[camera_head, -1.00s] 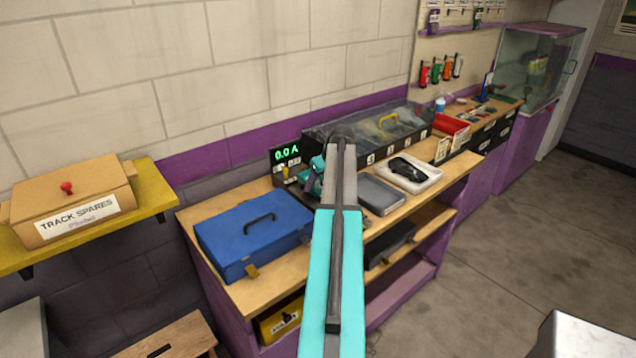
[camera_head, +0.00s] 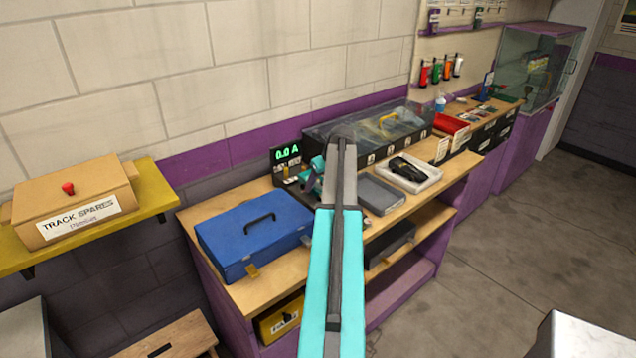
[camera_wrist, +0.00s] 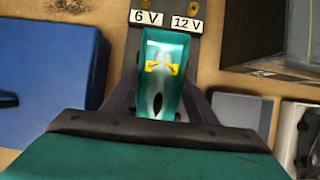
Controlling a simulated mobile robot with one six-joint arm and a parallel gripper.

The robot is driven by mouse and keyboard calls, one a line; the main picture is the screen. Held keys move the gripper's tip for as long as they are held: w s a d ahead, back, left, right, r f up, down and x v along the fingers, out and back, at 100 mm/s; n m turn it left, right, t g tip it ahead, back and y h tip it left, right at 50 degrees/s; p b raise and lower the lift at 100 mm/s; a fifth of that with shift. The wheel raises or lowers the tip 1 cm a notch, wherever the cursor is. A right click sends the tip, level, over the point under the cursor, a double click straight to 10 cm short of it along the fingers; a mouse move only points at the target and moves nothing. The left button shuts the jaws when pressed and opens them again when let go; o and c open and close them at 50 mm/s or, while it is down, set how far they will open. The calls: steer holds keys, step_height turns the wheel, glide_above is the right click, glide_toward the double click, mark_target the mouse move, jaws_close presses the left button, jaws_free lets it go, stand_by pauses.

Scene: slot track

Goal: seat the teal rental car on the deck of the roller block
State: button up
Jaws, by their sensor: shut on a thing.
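The teal rental car (camera_wrist: 165,80) is in the middle of the wrist view, with small yellow marks and a dark oval on its top. My gripper (camera_wrist: 162,104) is shut on it, with a dark finger on each side. In the head view the teal car (camera_head: 306,181) shows only in part, left of my arm, which hides the rest. The roller block (camera_wrist: 166,22) is a dark block with 6 V and 12 V labels, just beyond the car. In the head view its display (camera_head: 287,155) reads 0.0 A. The deck is mostly hidden, so I cannot tell whether the car touches it.
A blue toolbox (camera_head: 255,235) stands left on the wooden bench. A grey case (camera_head: 379,193) and a white tray (camera_head: 413,174) with a dark object lie to the right. A clear-lidded case (camera_head: 365,130) stands behind. A yellow shelf with a cardboard box (camera_head: 75,200) is at far left.

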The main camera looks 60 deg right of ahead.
steer(key=shift+f, duration=0.5)
stand_by(1.0)
steer(key=o, duration=1.3)
steer(key=shift+c, duration=0.2)
steer(key=shift+r+p, duration=0.1)
steer(key=shift+p, duration=0.2)
steer(key=shift+r+p, duration=2.35)
steer(key=shift+r, duration=2.55)
steer(key=shift+s, duration=0.15)
